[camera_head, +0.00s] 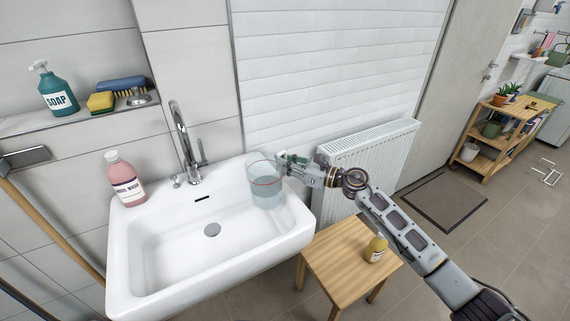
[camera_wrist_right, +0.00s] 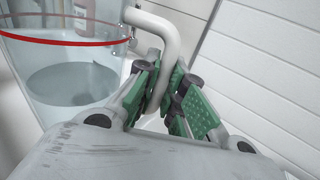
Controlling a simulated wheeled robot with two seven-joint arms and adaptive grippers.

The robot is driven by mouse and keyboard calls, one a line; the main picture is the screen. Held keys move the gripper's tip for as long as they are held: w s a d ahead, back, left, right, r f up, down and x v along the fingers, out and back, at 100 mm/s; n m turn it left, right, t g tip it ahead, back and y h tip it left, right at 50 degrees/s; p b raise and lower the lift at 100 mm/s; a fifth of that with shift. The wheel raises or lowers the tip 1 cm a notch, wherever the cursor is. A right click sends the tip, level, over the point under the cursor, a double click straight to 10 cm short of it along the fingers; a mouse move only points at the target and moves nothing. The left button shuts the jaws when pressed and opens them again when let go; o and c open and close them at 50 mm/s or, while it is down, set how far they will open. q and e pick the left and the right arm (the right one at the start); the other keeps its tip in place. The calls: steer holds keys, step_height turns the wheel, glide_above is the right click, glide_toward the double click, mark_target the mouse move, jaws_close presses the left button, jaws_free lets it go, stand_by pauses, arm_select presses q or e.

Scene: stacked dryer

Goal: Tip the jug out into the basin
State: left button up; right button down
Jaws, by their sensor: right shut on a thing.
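The clear jug (camera_head: 265,188) with a red line round it is upright, holding clear liquid, over the right rim of the white basin (camera_head: 160,250). My right gripper (camera_head: 284,162) comes in from the right and is shut on the jug's handle. In the right wrist view the green-padded fingers of the gripper (camera_wrist_right: 164,92) close around the pale handle (camera_wrist_right: 165,38). The jug (camera_wrist_right: 60,85) fills the left of that view, its liquid level. My left gripper is not in view.
A chrome tap (camera_head: 185,140) stands at the basin's back, with a pink hand-wash bottle (camera_head: 124,180) to its left. A radiator (camera_head: 365,160) is behind.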

steer(key=shift+w+a+r, duration=0.15)
steer(key=shift+w+a, duration=0.05)
steer(key=shift+a, duration=0.15)
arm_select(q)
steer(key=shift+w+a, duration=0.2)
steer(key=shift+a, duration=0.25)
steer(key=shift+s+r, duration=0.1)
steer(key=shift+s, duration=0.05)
arm_select(e)
steer(key=shift+r, duration=0.2)
